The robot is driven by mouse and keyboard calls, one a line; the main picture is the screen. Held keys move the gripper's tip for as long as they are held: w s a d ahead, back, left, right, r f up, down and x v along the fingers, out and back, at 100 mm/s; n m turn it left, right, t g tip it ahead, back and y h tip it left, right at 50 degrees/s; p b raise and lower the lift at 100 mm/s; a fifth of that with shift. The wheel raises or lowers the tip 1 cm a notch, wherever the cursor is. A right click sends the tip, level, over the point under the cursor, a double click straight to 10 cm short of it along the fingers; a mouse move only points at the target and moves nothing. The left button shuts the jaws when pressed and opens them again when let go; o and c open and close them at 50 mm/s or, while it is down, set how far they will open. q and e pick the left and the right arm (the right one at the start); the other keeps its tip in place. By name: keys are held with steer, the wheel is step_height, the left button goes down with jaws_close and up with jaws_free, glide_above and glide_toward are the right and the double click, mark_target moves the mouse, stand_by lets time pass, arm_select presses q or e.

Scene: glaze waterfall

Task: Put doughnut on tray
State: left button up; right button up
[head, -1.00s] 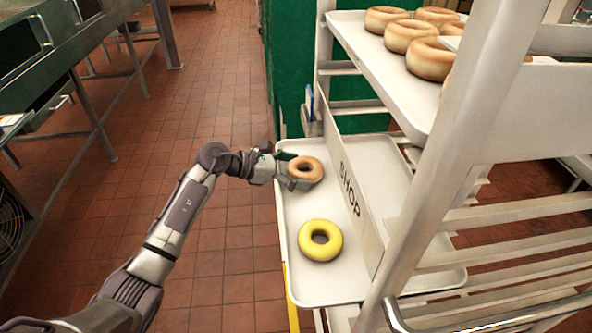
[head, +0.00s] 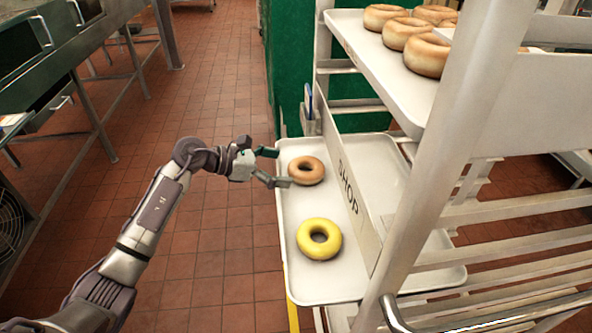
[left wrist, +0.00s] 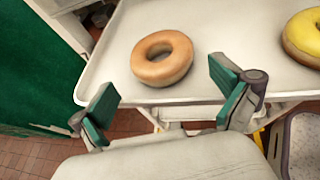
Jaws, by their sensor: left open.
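A plain brown doughnut (head: 306,170) lies flat on the white tray (head: 310,285), near its far left end. A yellow-glazed doughnut (head: 319,239) lies on the same tray, nearer to me. My left gripper (head: 279,167) is open and empty at the tray's left edge, just left of the brown doughnut and apart from it. In the left wrist view the brown doughnut (left wrist: 162,58) lies beyond the two open green-padded fingers (left wrist: 165,105), and the yellow doughnut (left wrist: 304,36) is at the right edge. My right gripper is out of view.
A divider marked SHOP (head: 349,190) stands along the tray. An upper tray (head: 375,75) holds several plain doughnuts. The rack's upright post (head: 440,165) stands at right. The tiled floor (head: 215,240) left of the rack is clear. Metal counters (head: 50,60) stand at far left.

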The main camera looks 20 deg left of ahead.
arm_select(q)
steer(key=b+v, duration=0.1)
steer(key=v, duration=0.6)
step_height(320, 180, down, 19)
steer(key=w+a+n+t+y, duration=0.15)
steer(key=n+t, duration=0.55)
steer(key=n, duration=1.1)
steer(key=s+a+f+n+y, duration=0.1)
steer(key=s+f+n+y, duration=0.15)
steer(key=f+n, duration=0.35)
steer(key=s+a+f+n+g+y, duration=0.1)
steer(key=s+f+n+y, duration=0.2)
steer(key=f, duration=0.5)
steer(key=s+a+f+n+y, duration=0.1)
steer(key=s+f+n, duration=0.35)
steer(key=f, duration=0.25)
steer(key=s+f+n+g+y, duration=0.3)
steer(key=s+f+n+g, duration=0.35)
steer(key=s+f, duration=0.9)
steer(key=s+d+f+n+g, duration=0.2)
steer(key=s, duration=0.6)
steer(key=s+d+f+n+g, duration=0.1)
steer(key=s+d+f+n, duration=0.1)
steer(key=s, duration=0.7)
steer(key=s+d+f+n+g, duration=0.2)
steer(key=s+f+n, duration=0.1)
steer(key=s, duration=0.5)
steer(key=shift+s+f+g, duration=0.25)
steer(key=shift+f+g, duration=0.1)
steer(key=shift+f, duration=0.1)
